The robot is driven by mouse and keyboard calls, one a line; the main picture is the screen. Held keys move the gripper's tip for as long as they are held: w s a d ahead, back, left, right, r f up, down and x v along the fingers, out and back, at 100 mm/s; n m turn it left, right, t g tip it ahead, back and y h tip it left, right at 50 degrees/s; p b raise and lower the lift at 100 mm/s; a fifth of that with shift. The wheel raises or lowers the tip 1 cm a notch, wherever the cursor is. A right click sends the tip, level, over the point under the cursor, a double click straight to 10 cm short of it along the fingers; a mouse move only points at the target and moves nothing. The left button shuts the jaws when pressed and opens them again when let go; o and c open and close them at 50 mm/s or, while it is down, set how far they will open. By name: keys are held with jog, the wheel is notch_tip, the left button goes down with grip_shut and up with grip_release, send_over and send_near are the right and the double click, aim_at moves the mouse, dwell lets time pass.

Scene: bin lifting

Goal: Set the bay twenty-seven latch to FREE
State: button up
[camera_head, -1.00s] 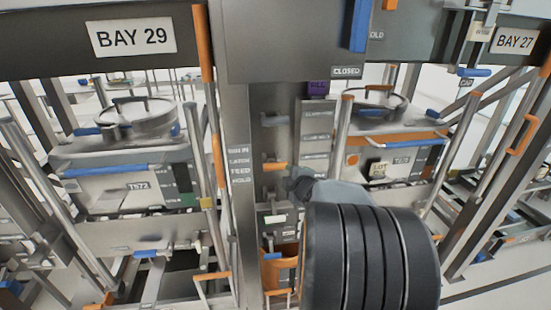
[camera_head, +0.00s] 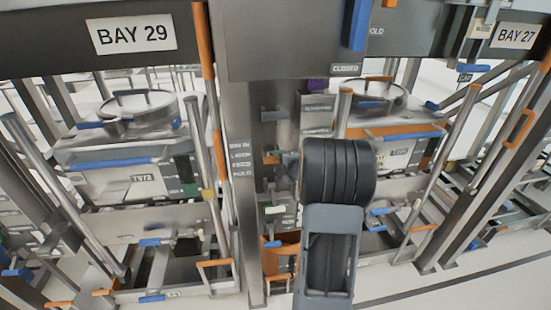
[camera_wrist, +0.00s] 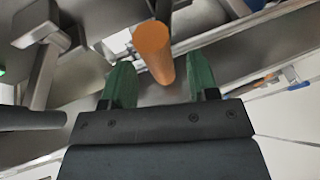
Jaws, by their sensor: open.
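The BAY 27 sign (camera_head: 515,37) is at the top right in the head view. A column of small levers and label plates stands in the middle, with an orange lever (camera_head: 271,158) just left of my arm. I cannot read which label it points to. In the wrist view my gripper (camera_wrist: 160,82) is open, with two green fingertips. The rounded end of an orange handle (camera_wrist: 153,48) lies between and beyond them; I cannot tell if it touches either. Whether it is the lever seen from the head is unclear. My arm hides my gripper in the head view.
The BAY 29 sign (camera_head: 133,36) is at the upper left, above a lidded bin (camera_head: 130,160). Another lidded bin (camera_head: 395,130) sits behind my arm on the right. An orange container (camera_head: 281,258) is low on the column. Rails and posts crowd both sides.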

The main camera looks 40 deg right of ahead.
jog(key=shift+x, duration=1.35)
jog(key=shift+c, duration=0.2)
grip_shut()
